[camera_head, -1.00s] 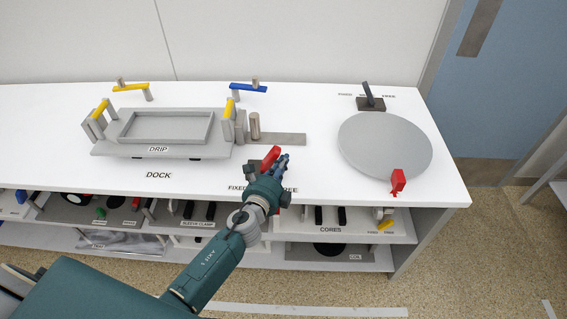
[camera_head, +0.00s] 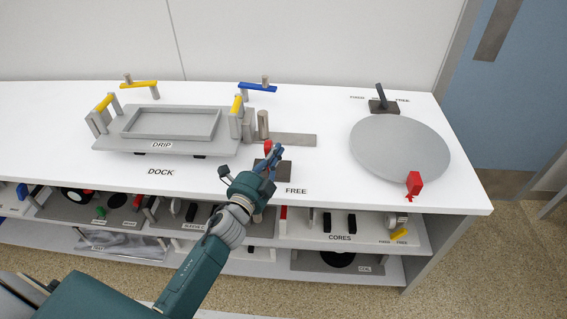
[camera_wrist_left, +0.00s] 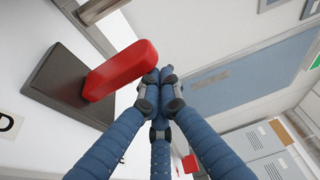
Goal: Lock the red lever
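The red lever (camera_head: 267,146) stands on a dark grey base (camera_head: 286,168) near the front edge of the white bench. In the head view my left gripper (camera_head: 270,160) is in front of it and hides its lower part. In the left wrist view the red lever (camera_wrist_left: 121,71) rises from its base (camera_wrist_left: 65,86), and my left gripper's blue fingers (camera_wrist_left: 160,84) are drawn together beside the lever's end. The fingertips are against or very close to the lever's side; nothing shows between them. My right gripper is not in view.
The grey DRIP tray (camera_head: 110,140) stands to the left, with yellow and blue bars around it. A round grey plate (camera_head: 400,150) with a red block (camera_head: 414,183) is at the right. Another dark lever (camera_head: 381,98) stands behind the plate. Shelves with parts are below.

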